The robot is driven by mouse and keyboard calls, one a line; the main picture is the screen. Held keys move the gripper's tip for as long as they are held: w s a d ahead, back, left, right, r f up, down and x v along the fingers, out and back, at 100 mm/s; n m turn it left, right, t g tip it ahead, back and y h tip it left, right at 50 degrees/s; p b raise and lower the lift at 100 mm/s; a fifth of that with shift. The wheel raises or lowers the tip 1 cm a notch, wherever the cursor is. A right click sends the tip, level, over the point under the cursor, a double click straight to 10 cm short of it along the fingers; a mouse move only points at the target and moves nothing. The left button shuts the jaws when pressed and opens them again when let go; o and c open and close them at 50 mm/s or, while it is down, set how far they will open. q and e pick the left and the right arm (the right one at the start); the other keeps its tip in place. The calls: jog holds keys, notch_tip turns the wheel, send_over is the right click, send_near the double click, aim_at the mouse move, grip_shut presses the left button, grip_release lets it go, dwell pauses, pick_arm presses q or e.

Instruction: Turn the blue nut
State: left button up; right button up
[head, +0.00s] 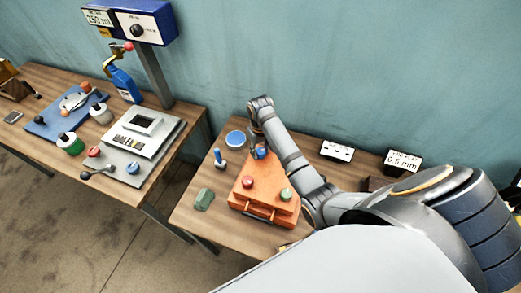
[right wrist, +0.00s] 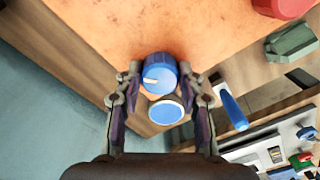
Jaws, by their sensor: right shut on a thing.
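The blue nut (head: 259,152) stands on the back part of an orange case (head: 246,203) on the right table. In the right wrist view the blue nut (right wrist: 160,70) is a short ribbed blue cylinder with a white mark on its end. My right gripper (right wrist: 162,78) has its two fingers on either side of the blue nut and is shut on it. In the head view the right gripper (head: 261,148) reaches down from behind the case, and the arm partly hides the case's right side. My left gripper is in neither view.
The case also bears a red knob (head: 250,182) and a green knob (head: 285,194). A blue round dish (head: 235,138), a blue-handled tool (head: 219,158) and a green block (head: 204,199) lie nearby. The left table (head: 55,85) holds a scale and jars.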

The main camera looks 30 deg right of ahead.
aim_at(261, 150)
jog(key=m, duration=0.7)
jog(key=shift+w+r, duration=0.1)
jog(key=m, duration=0.6)
jog(key=shift+m, duration=0.3)
dwell(0.4)
jog(key=o, duration=1.2)
notch_tip(261, 150, up, 8)
jog(key=shift+f, duration=0.25)
